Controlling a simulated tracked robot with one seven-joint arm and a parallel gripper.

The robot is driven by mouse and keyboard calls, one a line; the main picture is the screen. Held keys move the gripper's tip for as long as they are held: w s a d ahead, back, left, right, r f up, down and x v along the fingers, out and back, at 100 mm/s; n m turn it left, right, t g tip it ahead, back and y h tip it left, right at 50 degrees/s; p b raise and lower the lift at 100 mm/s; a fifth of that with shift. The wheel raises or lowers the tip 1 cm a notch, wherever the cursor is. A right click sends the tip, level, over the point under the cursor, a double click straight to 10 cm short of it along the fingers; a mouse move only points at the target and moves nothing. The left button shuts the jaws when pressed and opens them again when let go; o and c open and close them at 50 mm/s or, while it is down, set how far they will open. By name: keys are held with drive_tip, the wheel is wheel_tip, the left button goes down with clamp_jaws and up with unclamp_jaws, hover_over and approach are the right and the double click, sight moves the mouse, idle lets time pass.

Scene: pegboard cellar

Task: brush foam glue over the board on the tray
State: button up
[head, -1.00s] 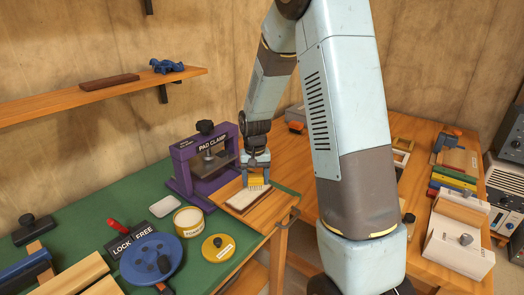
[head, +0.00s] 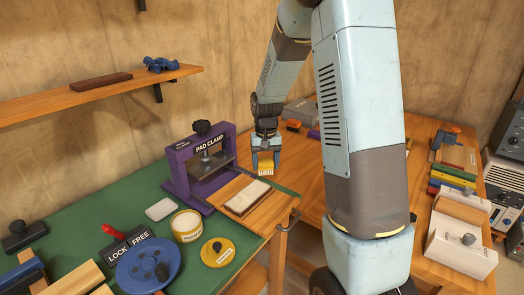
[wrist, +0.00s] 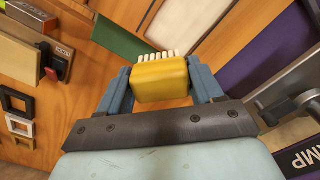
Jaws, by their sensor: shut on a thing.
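My gripper (head: 265,152) is shut on a yellow brush (head: 265,167) with pale bristles pointing down. The brush is behind and slightly right of the board (head: 248,197), clear of it. In the wrist view the brush (wrist: 160,81) sits between my two blue fingers, bristle tips (wrist: 162,54) showing beyond it. The board has a cream top and lies on the wooden tray (head: 273,212), in front of the purple pad clamp (head: 175,155). An open tin (head: 186,235) with a cream top stands left of the tray; its label is hard to read.
A yellow lid (head: 210,260) and a blue wheel (head: 145,262) lie on the green bench (head: 95,222). A small white pad (head: 160,209) lies behind the tin. A second wooden table (head: 305,165) with boxes at its right stands behind my arm.

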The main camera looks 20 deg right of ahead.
drive_tip(key=shift+r, duration=2.05)
